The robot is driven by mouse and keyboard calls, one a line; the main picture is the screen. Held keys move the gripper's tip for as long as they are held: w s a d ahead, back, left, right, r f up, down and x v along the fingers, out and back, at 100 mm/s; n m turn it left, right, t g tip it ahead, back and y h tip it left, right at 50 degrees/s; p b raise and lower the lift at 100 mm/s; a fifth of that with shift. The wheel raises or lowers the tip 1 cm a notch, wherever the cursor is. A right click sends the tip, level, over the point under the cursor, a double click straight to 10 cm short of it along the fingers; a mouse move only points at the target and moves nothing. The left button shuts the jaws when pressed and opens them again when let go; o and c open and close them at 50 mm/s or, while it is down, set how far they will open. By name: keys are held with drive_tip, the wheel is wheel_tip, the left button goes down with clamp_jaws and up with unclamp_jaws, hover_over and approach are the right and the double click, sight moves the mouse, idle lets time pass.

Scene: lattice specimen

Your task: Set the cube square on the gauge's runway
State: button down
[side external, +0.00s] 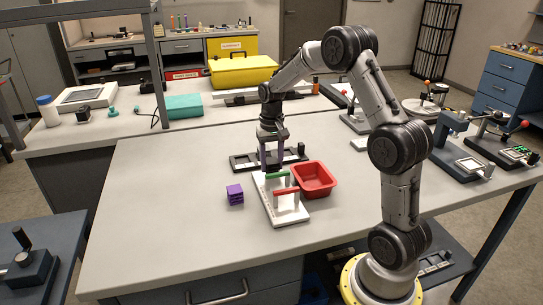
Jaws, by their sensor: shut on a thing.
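A purple lattice cube (235,194) sits on the table, left of the gauge and apart from it. The gauge has a white base (291,218) with a green bar (278,176) and a red bar (287,192) held across it on posts. My gripper (272,168) points down at the gauge's far end, just behind the green bar. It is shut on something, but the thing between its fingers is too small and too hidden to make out. The far end of the runway is partly hidden by the fingers and the green bar.
A red tray (331,190) stands close to the gauge's right side. A black fixture (243,162) lies behind the gauge. Bench devices (452,140) stand at the table's right end. The left part of the table is clear.

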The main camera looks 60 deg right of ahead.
sight(272, 161)
drive_tip(key=shift+f, duration=0.5)
drive_tip(key=shift+f, duration=0.4)
idle(0.8)
unclamp_jaws()
idle(0.3)
drive_tip(key=shift+r, duration=0.1)
drive_tip(key=shift+r, duration=2.45)
